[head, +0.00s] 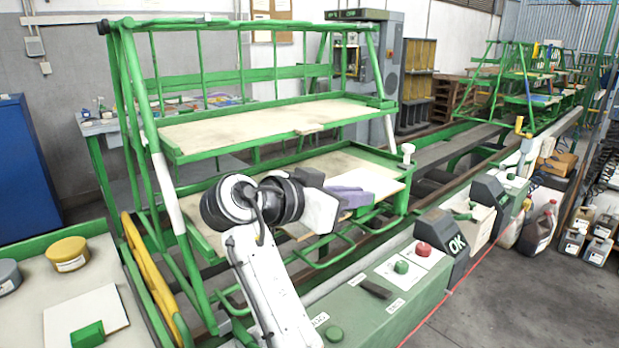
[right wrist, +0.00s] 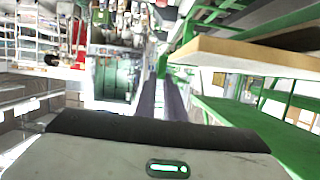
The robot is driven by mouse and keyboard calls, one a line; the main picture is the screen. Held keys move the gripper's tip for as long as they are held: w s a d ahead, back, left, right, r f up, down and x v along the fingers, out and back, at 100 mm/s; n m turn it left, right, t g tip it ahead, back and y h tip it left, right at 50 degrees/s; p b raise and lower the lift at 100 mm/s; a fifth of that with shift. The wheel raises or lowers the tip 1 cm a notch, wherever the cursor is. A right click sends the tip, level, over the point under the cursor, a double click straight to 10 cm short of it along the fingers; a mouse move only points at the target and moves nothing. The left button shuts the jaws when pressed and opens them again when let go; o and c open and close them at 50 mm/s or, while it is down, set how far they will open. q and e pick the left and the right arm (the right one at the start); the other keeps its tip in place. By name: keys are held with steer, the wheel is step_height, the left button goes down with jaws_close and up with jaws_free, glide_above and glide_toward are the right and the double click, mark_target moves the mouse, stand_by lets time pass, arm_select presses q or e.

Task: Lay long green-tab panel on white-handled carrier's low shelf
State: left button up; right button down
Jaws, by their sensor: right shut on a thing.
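The green carrier (head: 145,110) has white sleeves on its slanted posts, an upper shelf (head: 260,125) and a low shelf (head: 345,160) with a beige board. A paler flat panel (head: 380,181), seemingly the long panel, is over the right part of the low shelf. My right gripper (head: 352,198) has purple-grey fingers, also in the right wrist view (right wrist: 163,100). It is shut on the panel's near side, as far as I can see. My left gripper is not in view.
The upper shelf overhangs the back of the low shelf. A green control box (head: 385,290) with buttons and an OK post (head: 445,245) stands in front. A table (head: 30,315) at lower left holds tins and a white panel (head: 70,325) with a green block.

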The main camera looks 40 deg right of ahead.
steer(key=w, duration=0.6)
steer(key=shift+w+a+p, duration=0.25)
steer(key=shift+w+p, duration=0.05)
steer(key=shift+w, duration=0.05)
steer(key=w, duration=0.3)
steer(key=shift+w+a+r, duration=0.1)
steer(key=shift+w+a, duration=0.05)
steer(key=shift+w, duration=0.2)
steer(key=shift+w+f+p, duration=0.1)
steer(key=shift+f+p, duration=0.25)
steer(key=shift+p, duration=0.1)
steer(key=shift+f, duration=0.1)
steer(key=shift+f+b, duration=0.55)
steer(key=shift+f, duration=0.05)
steer(key=c, duration=1.8)
jaws_free()
steer(key=shift+r, duration=0.1)
steer(key=shift+c, duration=0.2)
